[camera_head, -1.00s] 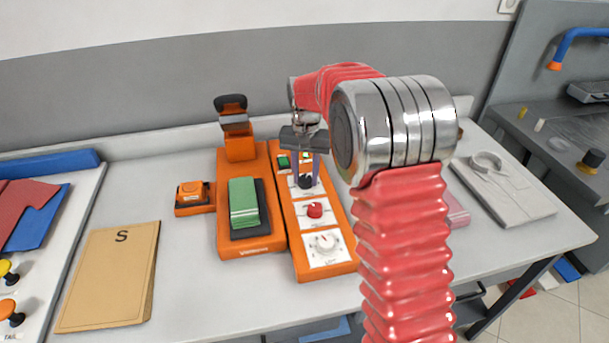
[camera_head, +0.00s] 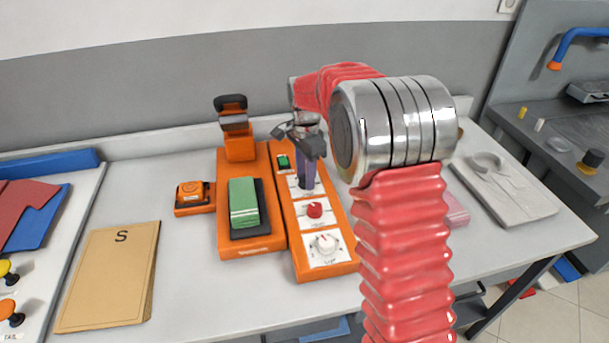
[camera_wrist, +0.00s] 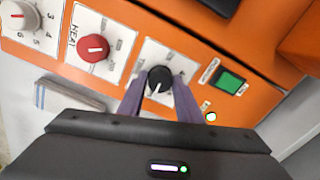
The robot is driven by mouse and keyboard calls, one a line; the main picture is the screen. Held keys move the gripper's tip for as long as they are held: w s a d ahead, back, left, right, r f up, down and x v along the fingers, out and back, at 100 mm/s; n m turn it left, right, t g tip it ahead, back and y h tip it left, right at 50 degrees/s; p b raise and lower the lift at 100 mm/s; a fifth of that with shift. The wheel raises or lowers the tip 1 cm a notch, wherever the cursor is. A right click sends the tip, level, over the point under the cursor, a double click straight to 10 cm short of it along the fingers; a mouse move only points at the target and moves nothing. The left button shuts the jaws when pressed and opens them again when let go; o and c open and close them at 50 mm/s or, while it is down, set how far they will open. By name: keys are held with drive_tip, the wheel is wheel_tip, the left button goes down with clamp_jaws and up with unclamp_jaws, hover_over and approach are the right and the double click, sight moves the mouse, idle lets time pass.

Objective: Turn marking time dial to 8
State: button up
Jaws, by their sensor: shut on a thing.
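The orange control box (camera_head: 291,225) carries a column of three dials. My gripper (camera_head: 307,182) is shut on the black dial (camera_wrist: 159,79) at the far end, one finger on each side. The fingers hide most of this dial in the head view. In the wrist view its white pointer slants toward the lower left; its scale is mostly too small to read. The red dial (camera_head: 315,210), marked HEAT in the wrist view (camera_wrist: 93,48), is in the middle. The white dial (camera_head: 324,243) is nearest the front, with 3, 4, 5 and 6 legible in the wrist view.
A green switch (camera_head: 283,161) is beside the black dial. The orange press (camera_head: 252,250) with a green pad (camera_head: 243,202) adjoins the box on the left. A small orange device (camera_head: 193,198) and a brown "S" folder (camera_head: 109,277) lie farther left. The wall is close behind.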

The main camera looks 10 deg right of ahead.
drive_tip(key=shift+m, duration=0.4)
drive_tip(key=o, duration=1)
drive_tip(key=shift+o, duration=0.2)
wheel_tip(320, 180, up, 14)
drive_tip(key=shift+f, duration=0.15)
idle(0.3)
